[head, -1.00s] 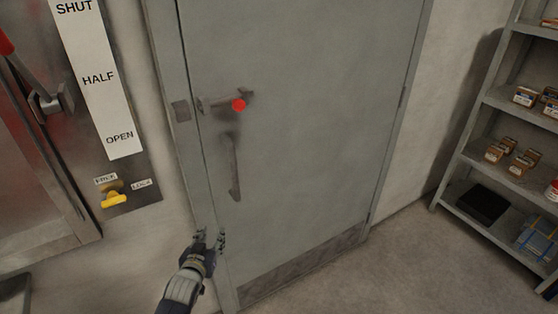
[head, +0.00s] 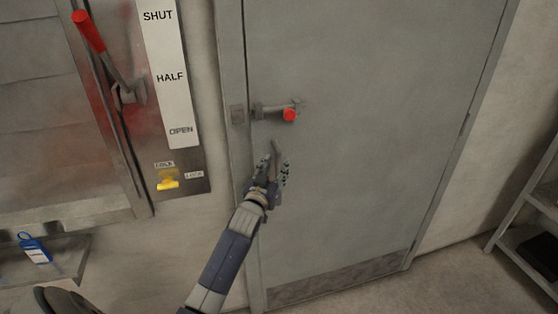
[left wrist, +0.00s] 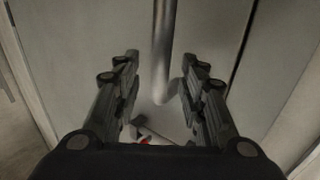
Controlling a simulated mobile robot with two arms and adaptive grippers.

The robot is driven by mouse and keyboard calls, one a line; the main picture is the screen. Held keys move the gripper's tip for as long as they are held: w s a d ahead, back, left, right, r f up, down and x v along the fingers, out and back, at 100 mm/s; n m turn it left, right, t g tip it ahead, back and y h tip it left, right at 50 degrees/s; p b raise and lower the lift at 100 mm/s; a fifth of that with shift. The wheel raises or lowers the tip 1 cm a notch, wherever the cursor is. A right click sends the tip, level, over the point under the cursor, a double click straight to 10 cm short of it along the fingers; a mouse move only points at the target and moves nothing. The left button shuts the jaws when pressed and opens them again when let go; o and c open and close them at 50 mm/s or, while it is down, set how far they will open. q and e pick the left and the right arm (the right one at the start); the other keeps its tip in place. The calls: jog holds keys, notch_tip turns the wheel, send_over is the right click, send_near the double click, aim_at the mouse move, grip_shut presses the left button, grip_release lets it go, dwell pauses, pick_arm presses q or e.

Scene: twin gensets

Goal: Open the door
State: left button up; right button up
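The grey door (head: 390,150) is closed in its frame. A latch with a red knob (head: 290,115) sits near its left edge; red also shows low in the left wrist view (left wrist: 145,141). Below the latch is the vertical pull handle (head: 276,147), its lower part hidden by my left gripper (head: 271,172). In the left wrist view the handle bar (left wrist: 163,50) runs down between the two spread fingers of the gripper (left wrist: 163,95), with a gap on each side. The left gripper is open. My right gripper is not in view.
Left of the door is a panel with a SHUT, HALF, OPEN scale (head: 168,75), a red-handled lever (head: 88,30) and a yellow knob (head: 168,180). A blue tag-like item (head: 34,248) is at lower left. Shelving (head: 540,200) stands at the right. Floor before the door looks clear.

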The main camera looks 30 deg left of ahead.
aim_at(277, 164)
pick_arm(q)
jog(key=shift+x, duration=1.7)
jog(key=shift+s, duration=0.1)
grip_shut()
